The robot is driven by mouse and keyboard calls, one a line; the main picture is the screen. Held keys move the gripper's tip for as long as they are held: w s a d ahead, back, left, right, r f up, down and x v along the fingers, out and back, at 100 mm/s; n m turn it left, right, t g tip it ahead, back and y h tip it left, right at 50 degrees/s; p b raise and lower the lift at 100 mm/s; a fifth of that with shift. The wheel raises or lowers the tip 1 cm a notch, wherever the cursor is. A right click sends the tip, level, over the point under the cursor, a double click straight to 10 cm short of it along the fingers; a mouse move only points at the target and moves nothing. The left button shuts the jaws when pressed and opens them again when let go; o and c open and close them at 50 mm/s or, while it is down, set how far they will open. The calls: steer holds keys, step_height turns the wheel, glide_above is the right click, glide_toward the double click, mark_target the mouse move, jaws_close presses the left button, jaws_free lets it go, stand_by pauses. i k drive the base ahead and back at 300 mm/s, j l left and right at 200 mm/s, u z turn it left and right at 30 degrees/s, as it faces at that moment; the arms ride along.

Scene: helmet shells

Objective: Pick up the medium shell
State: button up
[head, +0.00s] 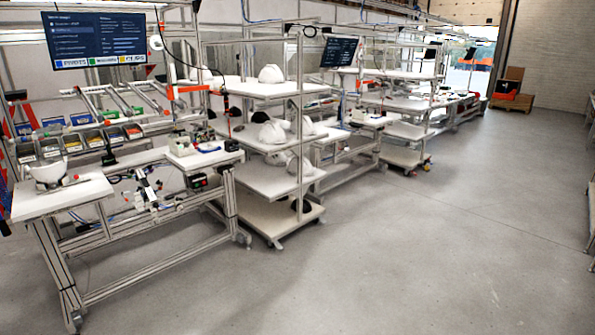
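Several white helmet shells stand on a shelf rack in the middle of the head view. A group of shells (272,132) is on the shelf below, and more shells (299,168) are on the shelf under that, partly hidden by the shelf above and a post. Another white, bowl-like shell (48,172) rests on the left workbench, apparently opening up. The shells are too small in view to tell which is the medium one. I cannot make out my gripper.
The shelf rack (275,178) has upright metal posts and open shelves. A workbench (62,197) with small bins (74,143) stands left of it. More benches and carts run back to the right. The grey floor (430,240) in front and to the right is clear.

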mark_target(271, 133)
steer(key=i, duration=2.55)
steer(key=i+j+z, duration=0.1)
steer(key=i, duration=1.2)
steer(key=i+j, duration=0.15)
steer(key=i, duration=1.1)
